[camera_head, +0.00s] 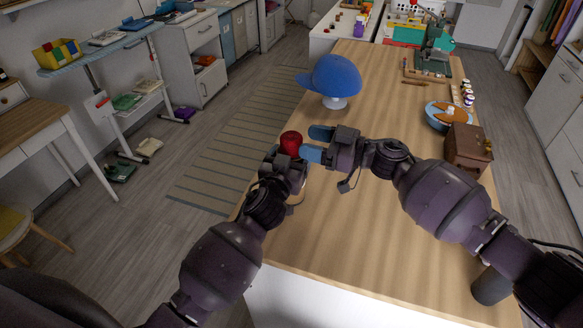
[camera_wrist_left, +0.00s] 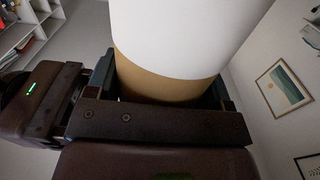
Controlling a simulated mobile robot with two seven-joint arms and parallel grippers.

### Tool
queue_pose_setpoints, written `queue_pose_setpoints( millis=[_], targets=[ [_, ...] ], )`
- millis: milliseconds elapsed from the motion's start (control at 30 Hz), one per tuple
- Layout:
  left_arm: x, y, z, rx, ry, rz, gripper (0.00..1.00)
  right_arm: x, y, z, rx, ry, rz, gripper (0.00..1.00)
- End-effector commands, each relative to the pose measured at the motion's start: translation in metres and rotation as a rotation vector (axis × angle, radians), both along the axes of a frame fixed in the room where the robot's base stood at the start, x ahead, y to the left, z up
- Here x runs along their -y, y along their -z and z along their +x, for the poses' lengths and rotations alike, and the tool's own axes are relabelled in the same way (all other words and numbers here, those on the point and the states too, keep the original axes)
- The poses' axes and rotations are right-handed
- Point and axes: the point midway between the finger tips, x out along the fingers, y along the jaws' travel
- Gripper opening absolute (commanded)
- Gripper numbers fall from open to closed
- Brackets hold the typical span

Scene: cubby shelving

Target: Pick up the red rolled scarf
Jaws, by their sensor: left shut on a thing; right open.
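A red rounded thing (camera_head: 291,142), seemingly the red rolled scarf, shows just beyond my left gripper (camera_head: 284,163). Its lower part is hidden. In the left wrist view, a white and tan cylinder (camera_wrist_left: 190,40) fills the space between the fingers of my left gripper (camera_wrist_left: 165,95), which is shut on it. A pale curved edge shows below that gripper in the head view. I cannot tell whether the red thing sits in the cylinder or behind it. My right gripper (camera_head: 316,143) is open, its blue fingertips just right of the red thing.
The long wooden table (camera_head: 350,230) lies under both arms. A blue cap (camera_head: 332,76) on a white stand is farther back. A blue bowl (camera_head: 440,116), a brown box (camera_head: 467,148) and small jars (camera_head: 467,94) stand at the right edge. The table's middle behind my right arm is clear.

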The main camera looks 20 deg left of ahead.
Motion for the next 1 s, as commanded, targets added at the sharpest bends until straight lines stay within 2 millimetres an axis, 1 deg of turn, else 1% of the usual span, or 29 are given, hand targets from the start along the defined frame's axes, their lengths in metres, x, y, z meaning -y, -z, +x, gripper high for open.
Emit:
queue_pose_setpoints(
  millis=[133, 433, 567, 767, 800, 967, 1000],
  targets=[
    [0.000, 0.001, 0.000, -0.001, -0.001, 0.000, 0.61, -0.010, 0.001, 0.001, -0.001, 0.000, 0.002, 0.61],
    [0.000, 0.001, 0.000, -0.001, 0.000, 0.000, 0.61, -0.046, 0.005, 0.003, -0.001, 0.000, 0.002, 0.61],
    [0.000, 0.001, 0.000, -0.001, -0.001, 0.000, 0.61, -0.052, 0.005, 0.003, -0.001, 0.001, 0.000, 0.61],
    [0.000, 0.001, 0.000, -0.001, -0.001, 0.000, 0.61, -0.052, 0.005, 0.003, -0.001, 0.001, 0.000, 0.61],
    [0.000, 0.001, 0.000, -0.001, -0.001, 0.000, 0.61, -0.052, 0.005, 0.003, -0.001, 0.001, 0.000, 0.59],
    [0.000, 0.001, 0.000, -0.001, 0.000, 0.000, 0.61, -0.052, 0.005, 0.003, -0.001, 0.001, 0.000, 0.35],
    [0.000, 0.001, 0.000, -0.001, 0.000, 0.000, 0.61, -0.052, 0.005, 0.003, -0.001, 0.001, 0.000, 0.29]
  ],
)
